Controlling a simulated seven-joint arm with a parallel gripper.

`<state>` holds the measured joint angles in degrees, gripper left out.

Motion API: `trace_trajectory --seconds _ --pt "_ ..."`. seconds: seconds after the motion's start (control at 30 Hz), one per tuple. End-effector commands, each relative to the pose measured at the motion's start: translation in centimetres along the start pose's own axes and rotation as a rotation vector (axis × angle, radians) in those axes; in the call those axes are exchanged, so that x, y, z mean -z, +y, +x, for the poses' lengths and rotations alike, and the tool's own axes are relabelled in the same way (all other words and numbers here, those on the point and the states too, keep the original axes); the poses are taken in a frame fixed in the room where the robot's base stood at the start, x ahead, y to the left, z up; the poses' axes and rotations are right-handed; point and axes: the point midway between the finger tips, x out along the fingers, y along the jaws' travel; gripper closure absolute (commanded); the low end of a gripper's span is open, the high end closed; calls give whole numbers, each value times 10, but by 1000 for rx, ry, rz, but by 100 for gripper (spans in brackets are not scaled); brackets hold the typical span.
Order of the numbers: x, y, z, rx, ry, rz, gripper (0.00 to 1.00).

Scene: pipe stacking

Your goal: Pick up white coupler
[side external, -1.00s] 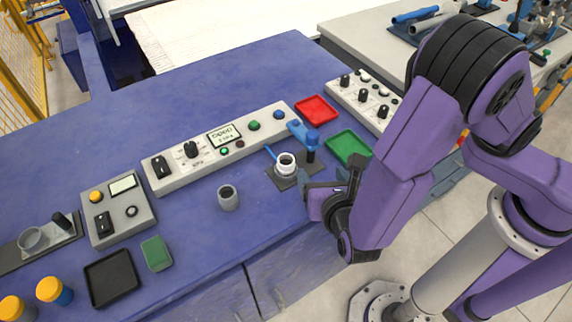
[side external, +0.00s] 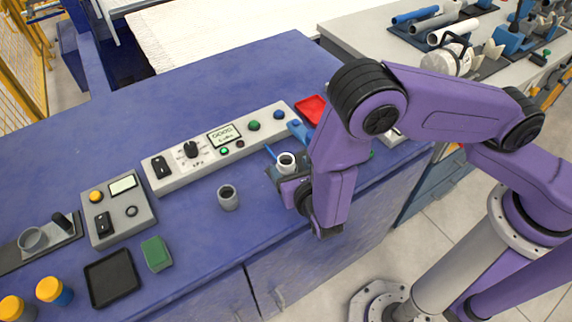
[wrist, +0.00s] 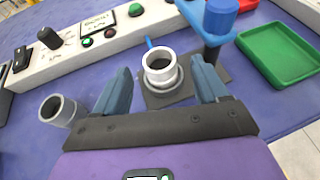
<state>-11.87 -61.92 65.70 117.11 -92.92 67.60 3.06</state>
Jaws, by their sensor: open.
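The white coupler (side external: 286,162) is a short white ring-shaped fitting with a dark bore, standing upright on a dark base plate on the blue table. In the wrist view the white coupler (wrist: 161,71) lies between the two blue fingers of my gripper (wrist: 162,86). The fingers are open, one on each side, with visible gaps to it. In the side view my gripper (side external: 281,178) is close in front of the coupler, and my wrist partly hides the base plate.
A grey coupler (side external: 228,198) stands to the left on the table. A blue clamp post (wrist: 213,25) rises just behind and right of the white coupler. A control panel (side external: 215,145) runs behind. A green tray (wrist: 277,52) and a red tray (side external: 312,108) are at the right.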

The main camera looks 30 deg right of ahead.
Motion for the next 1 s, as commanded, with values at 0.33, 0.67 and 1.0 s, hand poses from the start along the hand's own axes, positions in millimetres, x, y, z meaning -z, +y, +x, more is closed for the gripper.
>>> trace_trajectory --seconds 0.33,0.67,1.0 --pt "2 -1 31 4 0 1 27" --pt "3 0 60 0 0 0 27" --pt "3 0 59 0 0 0 76"
